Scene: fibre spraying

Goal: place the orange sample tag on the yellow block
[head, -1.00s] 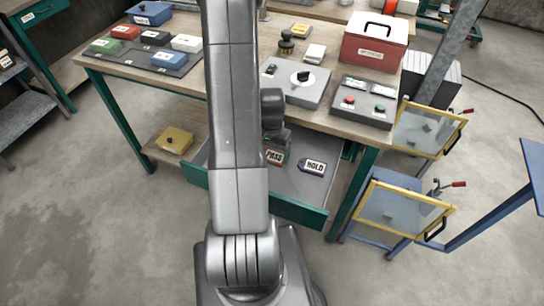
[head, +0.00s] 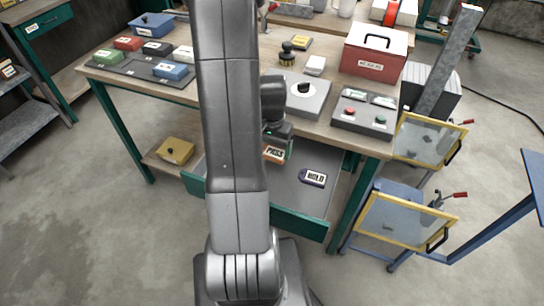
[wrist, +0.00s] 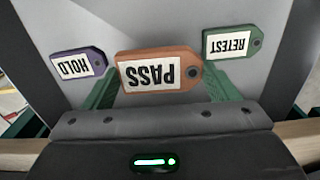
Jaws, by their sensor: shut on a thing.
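The orange sample tag (head: 273,154), marked PASS, is held in my gripper (wrist: 163,88) above the open drawer. In the wrist view the orange tag (wrist: 158,85) lies across between the two fingers, its text upside down. A yellow block (head: 175,151) with a dark knob stands on the lower shelf at the left, apart from my gripper. A smaller yellow piece (head: 302,41) with a dark top lies at the back of the tabletop. My arm hides part of the bench and drawer.
In the drawer (head: 258,214) lie a purple HOLD tag (head: 313,177) and a green RETEST tag (wrist: 231,41). On the bench are several coloured blocks on a dark tray (head: 130,67), a grey box (head: 300,98), a control box (head: 364,118) and a red case (head: 373,61).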

